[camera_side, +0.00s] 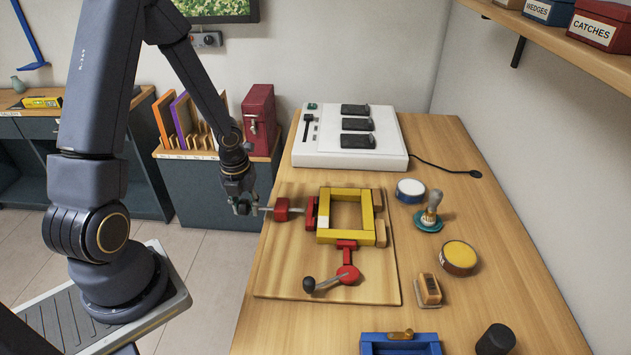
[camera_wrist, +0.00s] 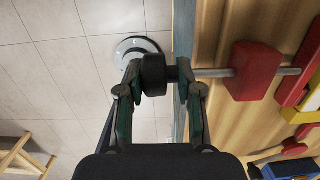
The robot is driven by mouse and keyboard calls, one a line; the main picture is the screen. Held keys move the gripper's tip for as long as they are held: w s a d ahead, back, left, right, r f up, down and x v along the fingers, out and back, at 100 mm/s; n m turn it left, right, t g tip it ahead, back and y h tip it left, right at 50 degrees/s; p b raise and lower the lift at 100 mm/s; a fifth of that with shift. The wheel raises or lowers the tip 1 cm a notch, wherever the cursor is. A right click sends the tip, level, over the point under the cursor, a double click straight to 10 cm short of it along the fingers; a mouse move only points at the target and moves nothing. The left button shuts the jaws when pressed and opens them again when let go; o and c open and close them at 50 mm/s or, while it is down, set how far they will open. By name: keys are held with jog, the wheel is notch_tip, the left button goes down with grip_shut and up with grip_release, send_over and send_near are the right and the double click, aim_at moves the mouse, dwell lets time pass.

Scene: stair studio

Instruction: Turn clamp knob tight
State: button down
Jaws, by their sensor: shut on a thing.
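My gripper (camera_side: 243,207) is at the left edge of the wooden board (camera_side: 275,273), at the outer end of the clamp's screw. In the wrist view my gripper (camera_wrist: 159,82) has its fingers on either side of the dark clamp knob (camera_wrist: 154,72) and is shut on it. A grey screw rod (camera_wrist: 215,73) runs from the knob through a red block (camera_side: 282,209) to a red jaw (camera_side: 311,213). The jaw stands beside the left side of a yellow frame (camera_side: 367,215); I cannot tell whether they touch. The knob is mostly hidden in the side view.
A red lever clamp (camera_side: 348,274) with a black-ended handle is at the board's front. Right of the board are a stamp (camera_side: 431,212), round tins (camera_side: 459,257) and an orange block (camera_side: 428,289). A white switch panel (camera_side: 380,151) is behind. Floor lies left of the table.

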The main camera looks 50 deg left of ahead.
aim_at(241, 210)
jog(key=shift+s+a+f+y, duration=0.15)
jog(key=shift+s+a+y, duration=0.15)
jog(key=shift+s, duration=0.15)
dwell(0.3)
jog(key=c, duration=1)
grip_release()
jog(key=shift+o, duration=0.2)
jog(key=shift+d, duration=0.1)
jog(key=shift+w, duration=0.2)
notch_tip(241, 210, up, 12)
jog(key=s+d, duration=0.1)
jog(key=shift+s+d, duration=0.2)
jog(key=shift+d, duration=0.05)
